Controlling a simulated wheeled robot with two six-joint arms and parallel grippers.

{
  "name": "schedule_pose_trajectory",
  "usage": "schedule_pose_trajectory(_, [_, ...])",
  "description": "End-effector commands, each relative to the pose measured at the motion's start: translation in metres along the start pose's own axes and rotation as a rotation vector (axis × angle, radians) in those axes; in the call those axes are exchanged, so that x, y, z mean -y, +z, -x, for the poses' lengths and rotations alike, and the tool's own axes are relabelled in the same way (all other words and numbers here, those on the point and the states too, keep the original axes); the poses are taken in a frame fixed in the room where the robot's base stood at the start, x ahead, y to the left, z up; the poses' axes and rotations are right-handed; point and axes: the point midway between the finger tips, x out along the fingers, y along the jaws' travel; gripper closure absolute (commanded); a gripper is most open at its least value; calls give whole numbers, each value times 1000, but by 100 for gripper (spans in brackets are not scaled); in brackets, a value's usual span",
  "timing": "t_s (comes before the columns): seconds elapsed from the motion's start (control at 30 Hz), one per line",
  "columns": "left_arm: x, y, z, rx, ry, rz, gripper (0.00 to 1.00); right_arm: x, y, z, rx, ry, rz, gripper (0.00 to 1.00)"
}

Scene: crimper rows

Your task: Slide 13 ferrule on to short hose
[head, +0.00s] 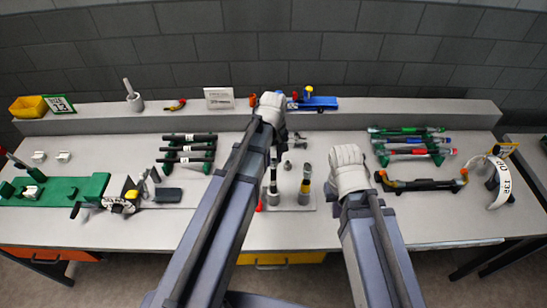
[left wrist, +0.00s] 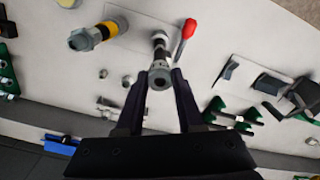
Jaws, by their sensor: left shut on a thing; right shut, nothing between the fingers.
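My left gripper (left wrist: 159,88) is shut on a grey metal ferrule (left wrist: 160,77), whose open round end faces the wrist camera. A dark upright post with metal bands (left wrist: 160,42) stands just beyond the ferrule; I cannot tell whether they touch. In the head view my left gripper (head: 275,158) points down above this post (head: 273,186). My right gripper (head: 331,189) is shut and empty, largely hidden behind its pale wrist. Several black hoses lie on a green rack (head: 190,155) at the left; I cannot tell which hose is the short one.
A black and yellow post (head: 306,184) stands beside the dark post on a pale plate. Small metal fittings (head: 299,140) stand behind. A green bench tool (head: 60,190) lies left. A rack of coloured hoses (head: 410,145) and a black hose (head: 420,185) lie right.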

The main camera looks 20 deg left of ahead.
Motion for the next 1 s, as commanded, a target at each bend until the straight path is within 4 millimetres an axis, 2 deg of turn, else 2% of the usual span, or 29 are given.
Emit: schedule_pose_trajectory(1.0, [0,0,-26,0,0,0,100,2,-2,-26,0,0,0,100])
